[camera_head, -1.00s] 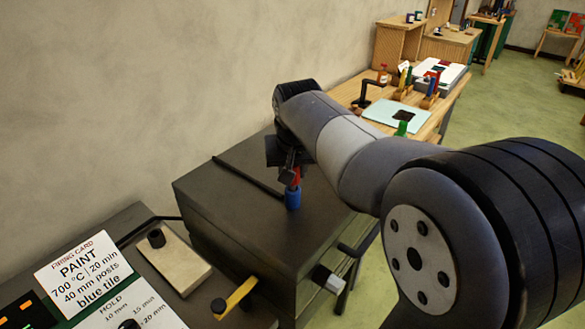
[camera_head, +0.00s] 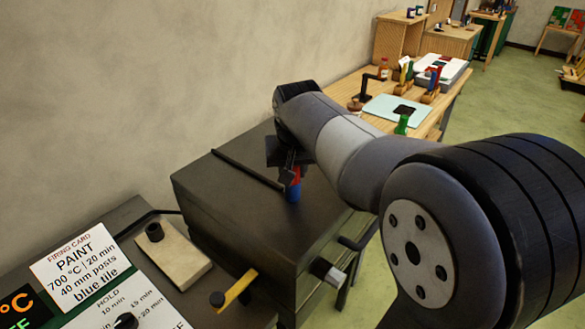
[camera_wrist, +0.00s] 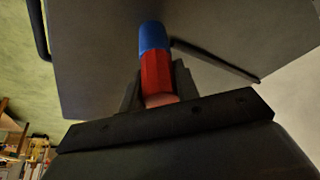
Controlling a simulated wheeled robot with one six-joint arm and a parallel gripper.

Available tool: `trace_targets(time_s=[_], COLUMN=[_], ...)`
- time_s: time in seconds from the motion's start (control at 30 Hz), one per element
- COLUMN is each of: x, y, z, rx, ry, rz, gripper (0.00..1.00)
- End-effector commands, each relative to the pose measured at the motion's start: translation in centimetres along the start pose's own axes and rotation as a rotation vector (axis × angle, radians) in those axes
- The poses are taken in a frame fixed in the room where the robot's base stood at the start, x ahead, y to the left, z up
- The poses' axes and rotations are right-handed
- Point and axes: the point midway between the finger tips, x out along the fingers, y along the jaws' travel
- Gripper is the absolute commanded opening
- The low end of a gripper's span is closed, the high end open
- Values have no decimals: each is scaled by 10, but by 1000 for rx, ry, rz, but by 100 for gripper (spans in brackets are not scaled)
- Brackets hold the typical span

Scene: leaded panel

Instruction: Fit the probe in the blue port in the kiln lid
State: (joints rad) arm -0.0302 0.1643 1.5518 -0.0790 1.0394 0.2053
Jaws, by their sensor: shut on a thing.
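My gripper (camera_head: 288,168) is shut on the red probe (camera_head: 295,174), above the dark kiln lid (camera_head: 232,183). The blue port (camera_head: 293,194) shows on the lid directly below the red part. In the wrist view the red probe (camera_wrist: 157,74) lies between the fingers, and the blue part (camera_wrist: 153,37) is in line with its far end, against the lid. Red and blue appear to meet. How deep the probe sits is hidden, and I cannot tell whether any of the blue belongs to the probe.
A black bar (camera_head: 247,168) lies across the lid left of the port. A tan block with a dark socket (camera_head: 155,232) and a firing card (camera_head: 80,270) are at left. A workbench (camera_head: 352,92) stands behind.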

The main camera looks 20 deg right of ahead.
Motion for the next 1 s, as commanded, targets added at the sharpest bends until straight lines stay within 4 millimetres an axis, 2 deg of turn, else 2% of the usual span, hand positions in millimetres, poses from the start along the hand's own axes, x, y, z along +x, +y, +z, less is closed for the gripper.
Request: trace_targets(time_s=[0.37,0.4,0.6,0.7,1.0], x=[0,0,0,0,-3], y=[0,0,0,0,0], z=[0,0,0,0,-1], rx=[0,0,0,0,0], ry=[0,0,0,0,0], rz=[0,0,0,0,0], gripper=[5,32,48,55,55])
